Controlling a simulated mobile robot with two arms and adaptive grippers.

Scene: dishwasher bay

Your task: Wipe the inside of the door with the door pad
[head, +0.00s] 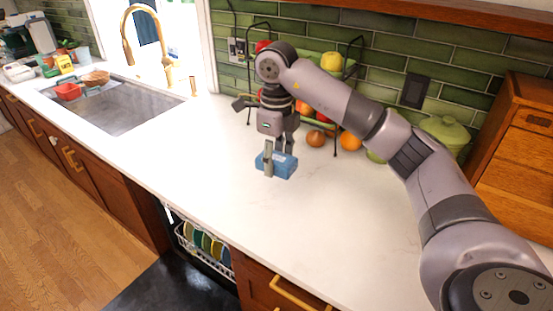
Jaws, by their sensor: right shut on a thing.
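My right gripper (274,160) is shut on a blue pad (281,165), the door pad by its look. The gripper points down and holds the pad over the white counter; I cannot tell whether the pad touches the counter. The dishwasher door (165,287) is open and lies low in front of the cabinets, its dark inner face up. A rack with several plates (205,243) shows in the dishwasher opening behind it. My left gripper is not in view.
A fruit rack (333,62) with several fruits stands behind my right gripper. A green lidded pot (445,132) and a wooden drawer box (518,150) stand at the right. The sink (120,108) is at the left. The counter (225,175) near its front edge is clear.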

